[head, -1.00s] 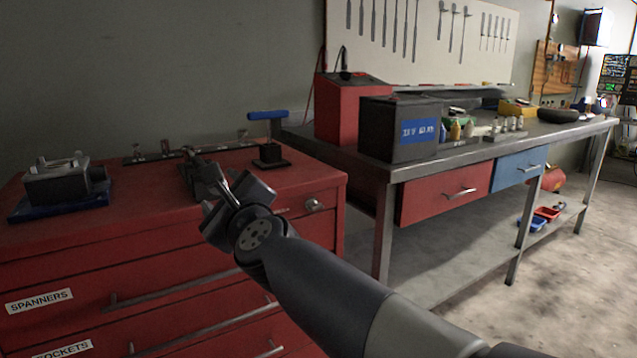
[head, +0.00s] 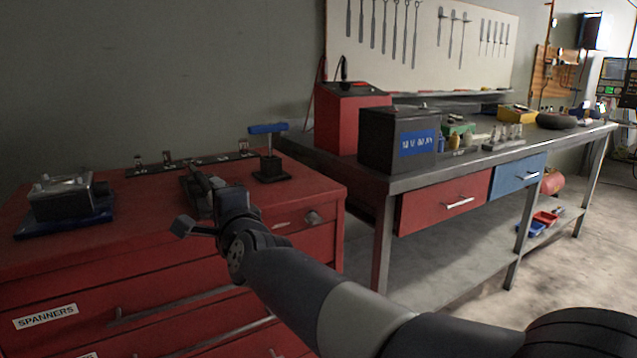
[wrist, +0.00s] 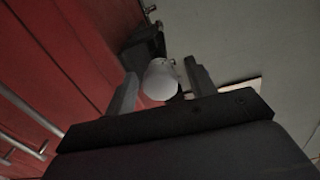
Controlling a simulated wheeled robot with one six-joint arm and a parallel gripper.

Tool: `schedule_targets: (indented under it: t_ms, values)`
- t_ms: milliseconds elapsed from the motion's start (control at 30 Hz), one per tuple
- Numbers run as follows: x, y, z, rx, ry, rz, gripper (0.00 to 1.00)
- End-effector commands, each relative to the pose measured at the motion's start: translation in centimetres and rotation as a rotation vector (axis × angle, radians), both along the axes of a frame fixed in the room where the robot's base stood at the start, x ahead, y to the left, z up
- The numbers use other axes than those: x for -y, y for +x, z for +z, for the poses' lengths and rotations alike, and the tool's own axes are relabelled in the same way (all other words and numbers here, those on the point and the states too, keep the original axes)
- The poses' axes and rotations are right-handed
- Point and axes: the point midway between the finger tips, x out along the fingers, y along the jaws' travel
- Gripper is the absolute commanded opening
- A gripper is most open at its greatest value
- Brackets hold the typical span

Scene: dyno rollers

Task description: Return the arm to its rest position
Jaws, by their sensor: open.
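My arm (head: 365,318) reaches from the lower right of the head view toward the red drawer cabinet. My gripper (head: 200,208) is in front of the cabinet's near top edge, with one finger pointing left and the other hard to make out against dark things behind. In the wrist view my gripper (wrist: 162,86) has its two fingers apart. A pale rounded thing (wrist: 158,80) shows between them; I cannot tell how far off it is, and nothing is visibly gripped.
The red cabinet (head: 120,250) carries a metal block on a blue base (head: 68,198), a blue-handled tool on a stand (head: 268,150) and a dark rail (head: 190,163). Right of it, a workbench (head: 440,168) holds a black battery (head: 398,140) and red box (head: 345,118). Open floor lies right.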

Motion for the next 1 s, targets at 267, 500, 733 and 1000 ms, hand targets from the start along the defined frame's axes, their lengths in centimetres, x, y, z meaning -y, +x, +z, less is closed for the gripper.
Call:
schedule_targets:
  t_ms: [267,500,733,1000]
  values:
    - [-0.02,0.0,0.44,0.139,-0.234,0.001,0.53]
    - [0.0,0.0,0.47,0.233,-0.385,0.001,0.53]
    - [-0.01,0.01,0.47,0.314,-0.516,0.001,0.53]
    - [0.0,0.0,0.41,0.402,-0.663,0.001,0.53]
